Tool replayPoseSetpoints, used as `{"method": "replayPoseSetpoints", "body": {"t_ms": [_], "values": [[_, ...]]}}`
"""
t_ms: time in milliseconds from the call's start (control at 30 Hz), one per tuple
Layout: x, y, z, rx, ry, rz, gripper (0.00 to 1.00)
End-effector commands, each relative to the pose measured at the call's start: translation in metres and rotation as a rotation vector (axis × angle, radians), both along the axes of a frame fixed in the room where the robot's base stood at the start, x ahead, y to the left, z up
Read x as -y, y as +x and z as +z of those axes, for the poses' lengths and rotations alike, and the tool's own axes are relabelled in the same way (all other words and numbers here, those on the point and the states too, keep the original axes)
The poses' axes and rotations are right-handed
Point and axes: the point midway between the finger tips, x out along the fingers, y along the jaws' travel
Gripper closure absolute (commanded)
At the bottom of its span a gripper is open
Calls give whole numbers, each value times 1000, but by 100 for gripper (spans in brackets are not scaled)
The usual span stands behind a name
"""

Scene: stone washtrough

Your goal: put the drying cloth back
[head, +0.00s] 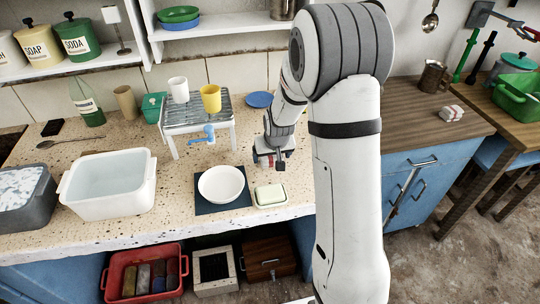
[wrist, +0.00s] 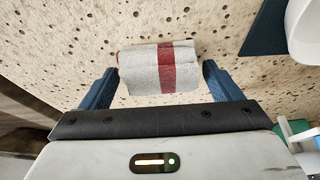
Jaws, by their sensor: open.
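The drying cloth (wrist: 160,62), a folded grey-white cloth with a red stripe, lies on the speckled stone counter in the wrist view. My gripper (wrist: 159,75) is open, with one blue finger on either side of the cloth. I cannot tell whether the fingers touch it. In the head view my gripper (head: 273,158) is low over the counter, right of the dish rack and behind the soap dish; it hides most of what is beneath it.
A white bowl (head: 221,184) on a dark blue mat (head: 207,208) and a soap dish (head: 270,195) stand close in front. The dish rack (head: 170,122) holds a white mug (head: 178,89) and a yellow mug (head: 210,98). A white basin (head: 108,200) stands left. A metal mug (head: 433,77) stands right.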

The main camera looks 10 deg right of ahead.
Motion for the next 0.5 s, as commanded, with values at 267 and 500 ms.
{"method": "replayPoseSetpoints", "body": {"t_ms": [267,500], "values": [[-1,-10,30,5,0,1,15],[-1,-29,76,5,-1,2,15]]}}
